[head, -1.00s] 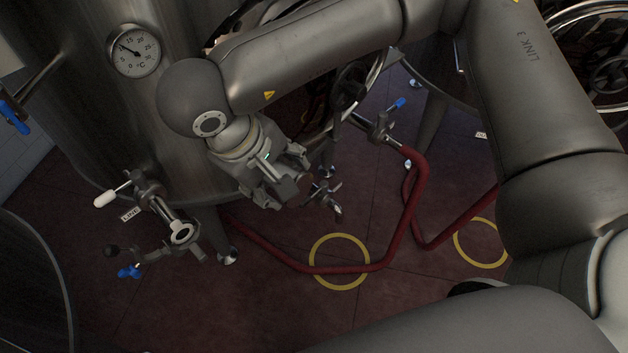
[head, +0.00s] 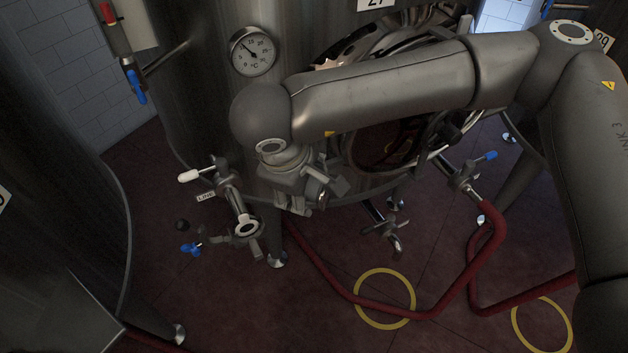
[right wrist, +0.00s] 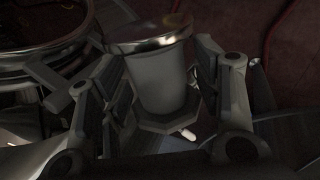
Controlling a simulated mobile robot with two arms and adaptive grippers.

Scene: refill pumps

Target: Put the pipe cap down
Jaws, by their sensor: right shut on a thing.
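My right gripper (head: 308,192) is in front of the steel tank, above the floor. It is shut on the pipe cap (head: 323,196), which shows only as a small shiny round piece. In the right wrist view the cap (right wrist: 157,78) is a grey cup-like body with a shiny rim, between the two fingers of the right gripper (right wrist: 155,85). It is off the floor and tilted in the head view. My left gripper is not in view.
An open pipe end (head: 247,228) on a valve with a white handle (head: 188,176) is left of the gripper. Another outlet (head: 384,232) is to the right. A red hose (head: 470,270) crosses the floor around yellow rings (head: 385,325). A dial gauge (head: 253,52) is on the tank.

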